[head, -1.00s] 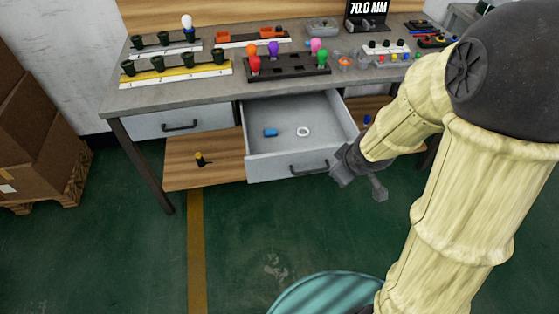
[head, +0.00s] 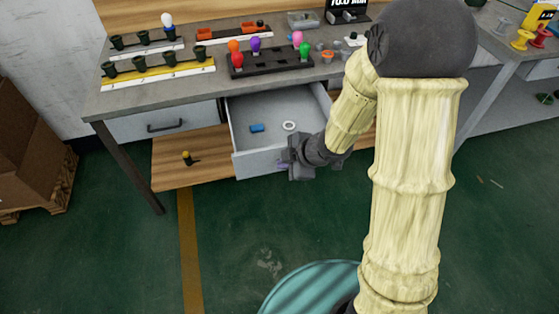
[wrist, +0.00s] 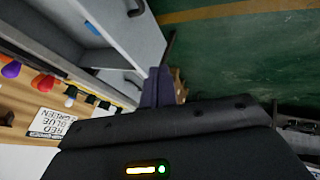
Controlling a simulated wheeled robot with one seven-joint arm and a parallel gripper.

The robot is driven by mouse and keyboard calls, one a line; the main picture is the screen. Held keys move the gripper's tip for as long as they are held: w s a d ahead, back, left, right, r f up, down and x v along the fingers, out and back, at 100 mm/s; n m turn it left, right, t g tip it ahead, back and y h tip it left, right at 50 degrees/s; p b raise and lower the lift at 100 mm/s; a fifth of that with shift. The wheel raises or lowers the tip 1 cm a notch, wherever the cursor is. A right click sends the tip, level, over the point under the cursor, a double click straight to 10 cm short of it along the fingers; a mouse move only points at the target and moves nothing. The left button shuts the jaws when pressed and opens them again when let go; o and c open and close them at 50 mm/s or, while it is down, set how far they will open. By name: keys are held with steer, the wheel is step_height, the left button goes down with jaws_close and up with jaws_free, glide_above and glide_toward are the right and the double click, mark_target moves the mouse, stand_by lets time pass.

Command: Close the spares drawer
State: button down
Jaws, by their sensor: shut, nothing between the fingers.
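The spares drawer (head: 252,166) is a grey drawer pulled well out from under the workbench. A blue block (head: 257,128) and a white ring (head: 289,125) lie inside it. My gripper (head: 285,166) is at the right part of the drawer's front, over where its handle was seen, and hides that handle and the right front corner. In the wrist view my shut, empty fingers (wrist: 158,88) are beside the drawer's pale front (wrist: 132,30). I cannot tell whether they touch it.
A shut drawer (head: 165,124) is to the left. A wooden lower shelf (head: 200,165) holds a small yellow and black part (head: 187,158). The workbench top (head: 140,95) carries racks of coloured bulbs. Cardboard boxes (head: 30,140) stand at far left.

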mark_target(259, 161)
steer(key=w+a+f, duration=0.1)
steer(key=w+f, duration=0.1)
steer(key=w+a+f+b, duration=0.1)
steer(key=w+a+f, duration=0.1)
steer(key=w+a+f+b, duration=0.1)
steer(key=w+a+f, duration=0.1)
steer(key=shift+w+a+f, duration=0.1)
steer(key=shift+w+f, duration=0.1)
steer(key=shift+f, duration=0.2)
steer(key=shift+w+a, duration=0.1)
steer(key=shift+w, duration=0.15)
steer(key=shift+f, duration=0.1)
steer(key=shift+w, duration=0.1)
